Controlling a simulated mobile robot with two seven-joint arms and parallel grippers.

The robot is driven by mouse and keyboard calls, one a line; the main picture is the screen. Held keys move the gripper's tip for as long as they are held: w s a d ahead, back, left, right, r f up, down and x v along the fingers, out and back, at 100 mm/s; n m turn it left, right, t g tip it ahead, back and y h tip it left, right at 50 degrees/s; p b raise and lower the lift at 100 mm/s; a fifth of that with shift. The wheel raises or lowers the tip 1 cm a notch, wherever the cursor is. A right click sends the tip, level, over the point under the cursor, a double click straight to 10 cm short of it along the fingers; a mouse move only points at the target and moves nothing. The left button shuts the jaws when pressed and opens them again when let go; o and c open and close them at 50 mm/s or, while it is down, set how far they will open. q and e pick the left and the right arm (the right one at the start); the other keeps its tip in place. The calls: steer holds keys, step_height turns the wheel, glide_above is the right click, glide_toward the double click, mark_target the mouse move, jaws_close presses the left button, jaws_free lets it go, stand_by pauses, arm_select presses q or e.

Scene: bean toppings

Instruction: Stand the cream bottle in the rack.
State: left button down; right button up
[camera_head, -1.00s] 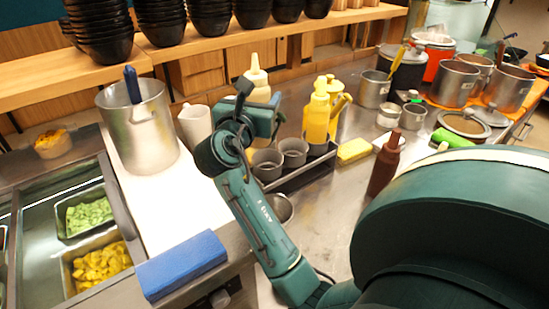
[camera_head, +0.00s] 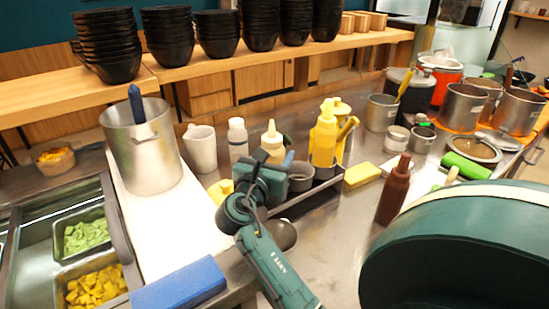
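The cream bottle (camera_head: 272,146), pale with a pointed nozzle, stands about upright behind my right gripper (camera_head: 277,163) in the head view. The gripper appears shut on it, though the fingertips are largely hidden. The dark rack (camera_head: 310,196) lies just to the right of and below the gripper. It holds grey cups (camera_head: 300,178) and a yellow squeeze bottle (camera_head: 323,140). The cream bottle's base is hidden, so I cannot tell whether it touches the rack. My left gripper is out of view.
A white-capped bottle (camera_head: 238,140) and a white mug (camera_head: 201,148) stand left of the cream bottle. A yellow sponge (camera_head: 362,175) and a brown-red bottle (camera_head: 394,190) are on the right. A large metal pot (camera_head: 145,155) stands at left.

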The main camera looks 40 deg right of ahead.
steer(key=o, duration=0.6)
steer(key=shift+f, duration=0.1)
steer(key=shift+o, duration=0.2)
